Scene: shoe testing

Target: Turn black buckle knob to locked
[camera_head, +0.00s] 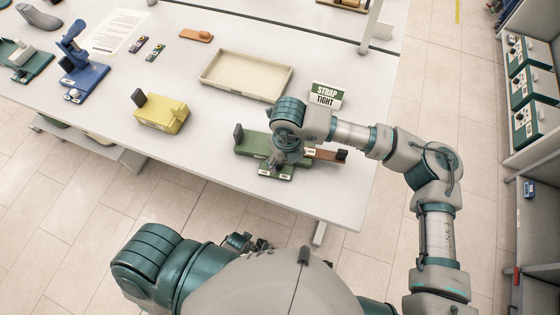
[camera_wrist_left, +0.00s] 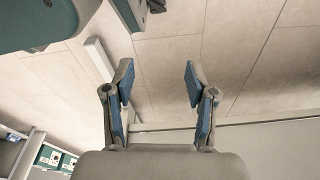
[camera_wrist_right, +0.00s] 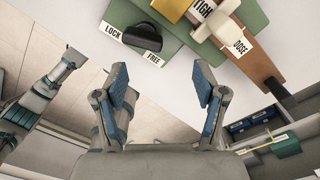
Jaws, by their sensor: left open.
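The black buckle knob (camera_wrist_right: 143,36) sits on the green strap fixture (camera_wrist_right: 128,12) in the right wrist view, between the LOCK label (camera_wrist_right: 115,31) and the FREE label (camera_wrist_right: 153,57). I cannot tell which label it points to. My right gripper (camera_wrist_right: 160,78) is open and empty, with the knob beyond its fingertips, left of their middle; no contact shows. In the head view the fixture (camera_head: 248,148) is near the table's front edge, and my right arm hides the knob. My left gripper (camera_wrist_left: 159,70) is open and empty, with floor behind it.
A brown strap (camera_wrist_right: 257,62) with a black end piece (camera_wrist_right: 277,88) extends from the fixture. A STRAP TIGHT sign (camera_head: 326,95) and beige tray (camera_head: 246,75) stand behind it. A yellow fixture (camera_head: 162,112) is to the left, with clear table between.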

